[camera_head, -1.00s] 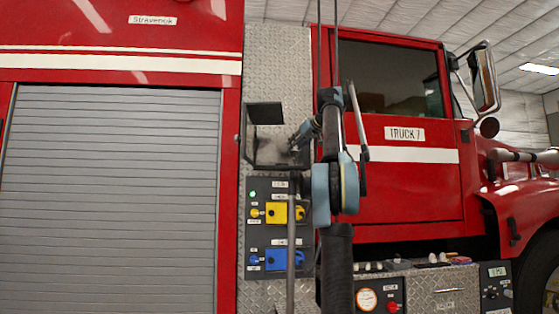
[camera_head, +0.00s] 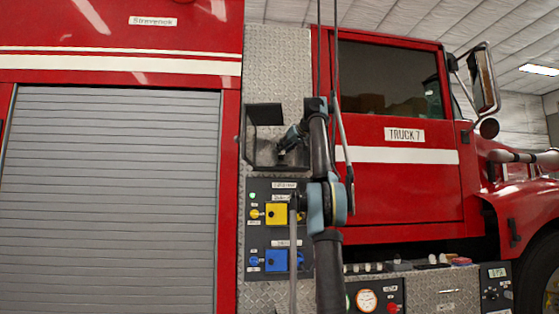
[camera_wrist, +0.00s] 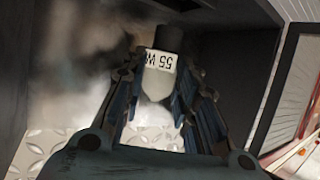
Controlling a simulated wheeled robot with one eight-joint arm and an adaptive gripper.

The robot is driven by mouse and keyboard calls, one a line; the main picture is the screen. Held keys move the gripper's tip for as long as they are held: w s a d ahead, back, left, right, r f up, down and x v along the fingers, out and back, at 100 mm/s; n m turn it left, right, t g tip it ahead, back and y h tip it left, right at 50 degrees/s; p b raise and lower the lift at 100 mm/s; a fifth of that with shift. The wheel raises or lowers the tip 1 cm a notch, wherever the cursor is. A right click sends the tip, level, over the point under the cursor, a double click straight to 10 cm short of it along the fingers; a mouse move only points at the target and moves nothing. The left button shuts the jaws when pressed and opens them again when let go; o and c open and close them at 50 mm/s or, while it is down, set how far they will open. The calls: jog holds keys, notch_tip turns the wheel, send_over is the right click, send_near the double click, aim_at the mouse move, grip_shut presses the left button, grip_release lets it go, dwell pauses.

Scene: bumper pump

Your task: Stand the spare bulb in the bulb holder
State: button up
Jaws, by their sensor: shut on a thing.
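The spare bulb (camera_wrist: 158,84) shows in the wrist view, with a dark cap at its far end and a pale band marked "55 W". My gripper (camera_wrist: 156,92) is shut on it, with a finger on each side. In the head view my gripper (camera_head: 282,152) is at the open dark box (camera_head: 262,167) on the diamond-plate panel, and the bulb is too small to make out there. The wrist view shows dark box walls around the gripper. I cannot pick out the bulb holder in either view.
Below the box is a control panel (camera_head: 262,222) with a yellow and a blue block. A ledge (camera_head: 408,268) with several small items runs under the cab door (camera_head: 400,190). A gauge panel (camera_head: 372,299) sits below it. A grey roller shutter (camera_head: 115,200) fills the left.

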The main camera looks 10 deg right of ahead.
aim_at(283, 155)
jog(key=shift+f, duration=1.8)
jog(key=o, duration=1.1)
jog(key=shift+c, duration=0.2)
jog(key=v, duration=1.2)
jog(key=shift+f, duration=0.1)
